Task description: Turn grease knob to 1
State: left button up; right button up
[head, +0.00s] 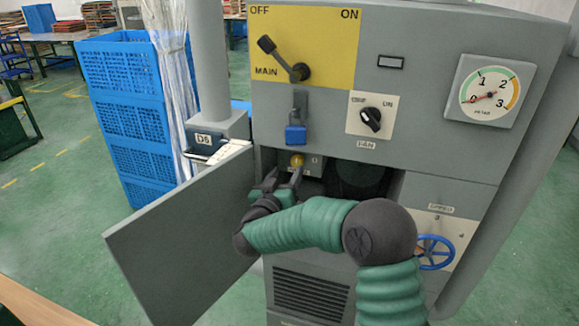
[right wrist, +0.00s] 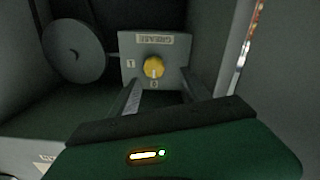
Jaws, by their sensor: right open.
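The yellow grease knob (right wrist: 153,67) is on a grey plate (right wrist: 130,45) labelled GREASE, with a 1 at its left and a 0 below it. A pale mark on the knob seems to point down toward the 0. The knob (head: 297,160) also shows in the head view, inside the open compartment under the blue padlock. My right gripper (head: 284,177) is open at the compartment mouth. In the right wrist view, its two fingers (right wrist: 161,92) reach toward the knob, one on each side below it, apart from it. My left gripper is not in view.
The compartment door (head: 180,250) hangs open at the left. Above are the main lever (head: 285,60), the padlock (head: 296,135) and the fan switch (head: 371,119). A blue handwheel (head: 436,252) is at the right. A grey disc (right wrist: 75,50) stands left of the plate.

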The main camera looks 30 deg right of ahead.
aim_at(296, 163)
jog(key=w+d, duration=0.2)
jog(key=d, duration=0.3)
jog(key=shift+w+d+f, duration=0.25)
jog(key=shift+f, duration=0.05)
jog(key=shift+a+r, duration=0.25)
jog(key=shift+a, duration=0.45)
jog(key=c, duration=0.4)
jog(key=shift+s+a, duration=0.1)
jog(key=c, duration=0.4)
jog(key=shift+d, duration=0.2)
grip_shut()
